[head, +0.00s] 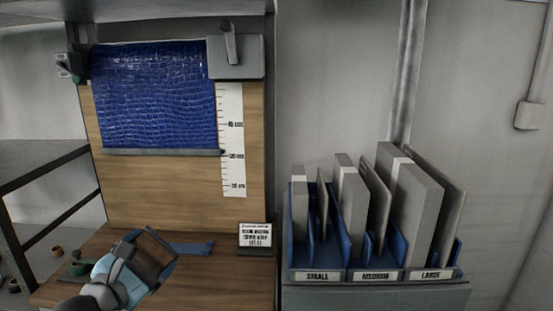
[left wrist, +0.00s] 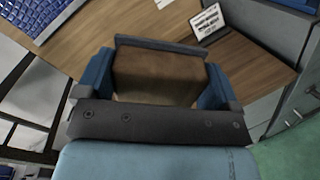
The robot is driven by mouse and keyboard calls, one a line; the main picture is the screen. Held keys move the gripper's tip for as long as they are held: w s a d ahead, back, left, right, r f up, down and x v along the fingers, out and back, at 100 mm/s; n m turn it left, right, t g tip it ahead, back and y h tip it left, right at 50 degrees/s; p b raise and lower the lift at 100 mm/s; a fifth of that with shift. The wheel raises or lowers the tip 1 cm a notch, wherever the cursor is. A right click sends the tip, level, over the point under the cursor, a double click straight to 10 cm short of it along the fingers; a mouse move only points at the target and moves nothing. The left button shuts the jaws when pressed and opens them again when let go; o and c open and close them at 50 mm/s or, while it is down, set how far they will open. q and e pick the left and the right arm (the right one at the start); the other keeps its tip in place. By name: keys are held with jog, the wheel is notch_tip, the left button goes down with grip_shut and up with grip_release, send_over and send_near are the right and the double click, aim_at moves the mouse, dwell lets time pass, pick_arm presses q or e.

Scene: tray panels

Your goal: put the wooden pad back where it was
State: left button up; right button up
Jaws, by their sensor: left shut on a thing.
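My left gripper (head: 148,258) is low over the wooden bench top (head: 215,285), at the lower left of the head view. In the left wrist view the gripper (left wrist: 157,76) is shut on the wooden pad (left wrist: 155,80), a brown block between its two blue fingers. In the head view the pad is mostly hidden by the gripper, and only a dark brown part shows. Whether the pad touches the bench top I cannot tell. My right gripper is in neither view.
A blue strip (head: 192,248) lies on the bench behind the gripper, near a small printed sign (head: 254,236). A blue textured sheet (head: 155,100) hangs above, beside a white scale (head: 232,150). A blue rack (head: 300,255) of grey panels stands right.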

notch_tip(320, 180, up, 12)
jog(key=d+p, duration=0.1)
jog(key=p, duration=1.2)
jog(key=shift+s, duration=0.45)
